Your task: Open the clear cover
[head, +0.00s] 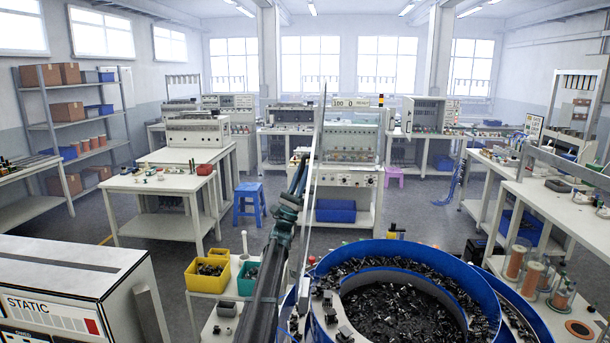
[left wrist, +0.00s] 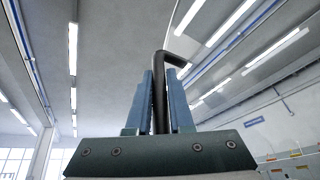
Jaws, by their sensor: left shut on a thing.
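The clear cover (head: 313,170) stands steeply upright at the left side of the blue bowl (head: 395,255), seen almost edge-on as a thin pale strip. My left gripper (head: 298,182) is beside the cover's left face, well above the bowl rim. In the left wrist view my left gripper (left wrist: 160,100) is shut on a black bent handle (left wrist: 160,75), with one blue finger on each side. The handle's top bends to the right, toward what looks like the clear panel's edge. The bowl's top is uncovered and it is full of small black connectors. My right gripper is not in view.
A yellow bin (head: 207,275) and a green bin (head: 247,278) stand left of my left arm. A white machine marked STATIC (head: 75,285) is at the front left. A bench with copper spools (head: 517,262) stands right of the bowl. The space above the bowl is clear.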

